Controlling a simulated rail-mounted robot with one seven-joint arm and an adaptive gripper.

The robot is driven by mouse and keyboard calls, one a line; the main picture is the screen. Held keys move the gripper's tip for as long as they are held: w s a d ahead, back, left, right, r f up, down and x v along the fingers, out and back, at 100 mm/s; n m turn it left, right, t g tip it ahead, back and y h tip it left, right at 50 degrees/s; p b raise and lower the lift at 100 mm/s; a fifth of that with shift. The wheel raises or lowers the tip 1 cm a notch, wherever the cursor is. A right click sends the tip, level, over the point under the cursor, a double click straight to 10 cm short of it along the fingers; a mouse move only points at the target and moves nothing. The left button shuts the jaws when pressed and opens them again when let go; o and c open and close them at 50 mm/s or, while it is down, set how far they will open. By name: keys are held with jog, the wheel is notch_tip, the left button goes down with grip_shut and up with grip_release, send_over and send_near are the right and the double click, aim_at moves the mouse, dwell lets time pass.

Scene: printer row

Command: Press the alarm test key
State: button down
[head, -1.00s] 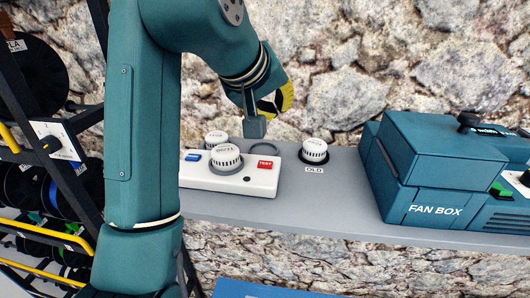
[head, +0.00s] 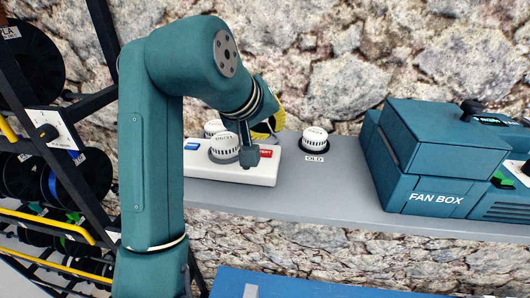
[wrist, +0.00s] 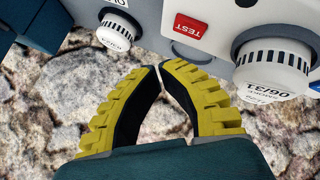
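The red TEST key (head: 266,153) is on the right part of a white panel (head: 215,171) on the shelf. In the head view my gripper (head: 268,124) is over the back of the panel's right end, and a grey part of it partly covers the key. In the wrist view the key (wrist: 190,28) is unpressed as far as I can see, above and right of the fingertips. My gripper (wrist: 160,68) shows two yellow ribbed fingers with their tips together, holding nothing. I cannot tell the height of the tips above the panel.
A white round unit (head: 224,149) stands on the panel beside a blue key (head: 192,146). A third (head: 314,137) sits by the OLD label. A teal fan box (head: 436,170) stands right. A stone wall is behind the shelf.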

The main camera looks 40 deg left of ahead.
aim_at(274, 146)
jog(key=shift+f+b, duration=0.35)
jog(key=shift+f, duration=0.65)
jog(key=shift+f, duration=0.1)
dwell(0.6)
jog(key=shift+f, duration=0.3)
jog(key=shift+f, duration=0.4)
dwell(0.7)
jog(key=shift+r+p, duration=0.85)
jog(key=shift+f, duration=0.1)
